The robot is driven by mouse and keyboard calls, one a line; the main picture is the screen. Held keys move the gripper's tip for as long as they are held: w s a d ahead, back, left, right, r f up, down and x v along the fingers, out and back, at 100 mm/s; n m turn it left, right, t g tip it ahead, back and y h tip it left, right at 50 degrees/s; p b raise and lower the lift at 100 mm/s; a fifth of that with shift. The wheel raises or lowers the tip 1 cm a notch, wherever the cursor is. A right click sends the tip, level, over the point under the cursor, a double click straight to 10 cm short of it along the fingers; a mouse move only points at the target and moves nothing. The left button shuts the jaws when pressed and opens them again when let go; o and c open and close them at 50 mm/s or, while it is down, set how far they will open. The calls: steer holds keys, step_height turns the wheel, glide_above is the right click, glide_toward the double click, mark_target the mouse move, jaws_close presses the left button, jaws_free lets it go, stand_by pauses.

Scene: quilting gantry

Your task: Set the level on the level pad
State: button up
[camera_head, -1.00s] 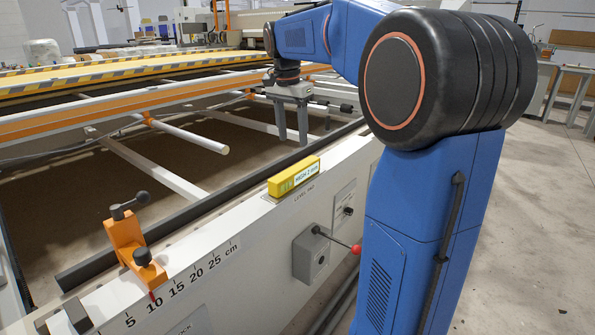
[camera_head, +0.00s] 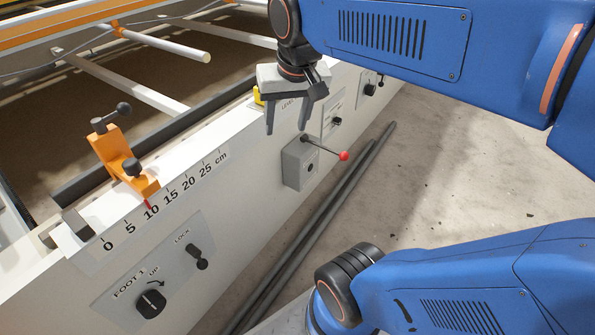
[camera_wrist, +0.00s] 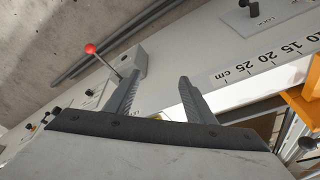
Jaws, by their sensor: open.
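The level is a yellow block. In the head view only a small yellow part of the level (camera_head: 258,95) shows on the top edge of the white beam, at the left of my gripper (camera_head: 287,128); the gripper hides the rest. The label on the beam face by the level pad is partly covered. My gripper is open, fingers pointing down in front of the beam, with nothing seen between them. The wrist view also shows the two fingers apart. A small yellow patch there, behind the gripper base, may be the level.
An orange clamp (camera_head: 125,160) with black knobs stands on the beam by the cm scale. A grey box (camera_head: 298,165) with a red-tipped lever (camera_head: 343,155) juts from the beam face below my gripper. Dark pipes (camera_head: 320,220) lie on the floor alongside. Open floor is at right.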

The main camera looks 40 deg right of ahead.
steer(key=s+a+f+n+t, duration=0.1)
steer(key=s+a+f+n, duration=0.1)
steer(key=s+f, duration=0.5)
steer(key=shift+s+a+f+n+y, duration=0.35)
steer(key=shift+f+n, duration=0.2)
steer(key=shift+n, duration=0.35)
steer(key=shift+d, duration=0.1)
